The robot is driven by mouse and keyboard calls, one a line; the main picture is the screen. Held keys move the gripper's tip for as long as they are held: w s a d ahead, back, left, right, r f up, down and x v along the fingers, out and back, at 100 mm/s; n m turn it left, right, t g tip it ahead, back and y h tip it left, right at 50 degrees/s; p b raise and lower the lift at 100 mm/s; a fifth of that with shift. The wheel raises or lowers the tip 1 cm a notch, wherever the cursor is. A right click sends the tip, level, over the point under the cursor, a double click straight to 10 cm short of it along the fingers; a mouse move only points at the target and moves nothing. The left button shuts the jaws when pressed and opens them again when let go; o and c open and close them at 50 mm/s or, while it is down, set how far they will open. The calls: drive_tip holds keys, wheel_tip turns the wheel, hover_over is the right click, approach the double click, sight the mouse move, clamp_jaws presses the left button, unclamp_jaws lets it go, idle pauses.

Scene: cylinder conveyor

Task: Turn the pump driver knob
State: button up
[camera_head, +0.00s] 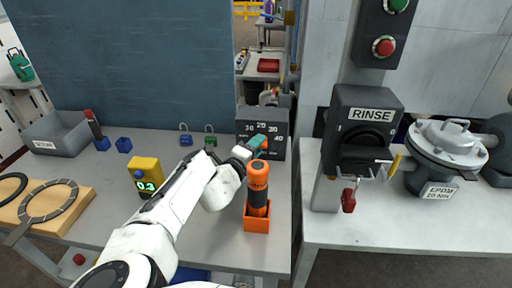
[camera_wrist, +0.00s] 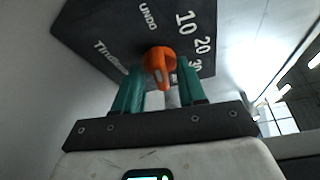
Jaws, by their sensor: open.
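A dark box (camera_head: 248,122) with white dial numbers stands at the back right of the left bench. Its face (camera_wrist: 110,35) fills the upper wrist view, with "UNDO", other lettering and several numbers around an orange knob (camera_wrist: 159,62). My gripper (camera_head: 258,143) is at the front of this box. In the wrist view my gripper (camera_wrist: 160,80) is open, with one teal finger on each side of the knob. Whether the fingers touch the knob cannot be told. In the head view my gripper mostly hides the knob.
An orange and black tool (camera_head: 258,175) stands in an orange holder (camera_head: 257,224) close beside my arm. A yellow meter (camera_head: 144,168) reading 0.3 is left of the arm. The "RINSE" switch box (camera_head: 365,120) and a metal pump-like housing (camera_head: 445,150) are at the right bench.

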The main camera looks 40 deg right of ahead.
clamp_jaws()
idle(0.5)
drive_tip(key=m+y+p, duration=0.1)
drive_tip(key=m+p, duration=0.1)
drive_tip(key=m, duration=0.1)
drive_tip(key=shift+s+r+m+y+p, duration=0.1)
drive_tip(key=shift+r+m+y+p, duration=0.2)
drive_tip(key=shift+r+y+p, duration=0.1)
drive_tip(key=shift+s+d+m+t+y+p, duration=0.15)
drive_tip(key=shift+m+t+y+p, duration=0.3)
drive_tip(key=shift+m+p, duration=0.7)
drive_tip(key=shift+f+m+y, duration=0.1)
drive_tip(key=shift+m+y, duration=0.15)
unclamp_jaws()
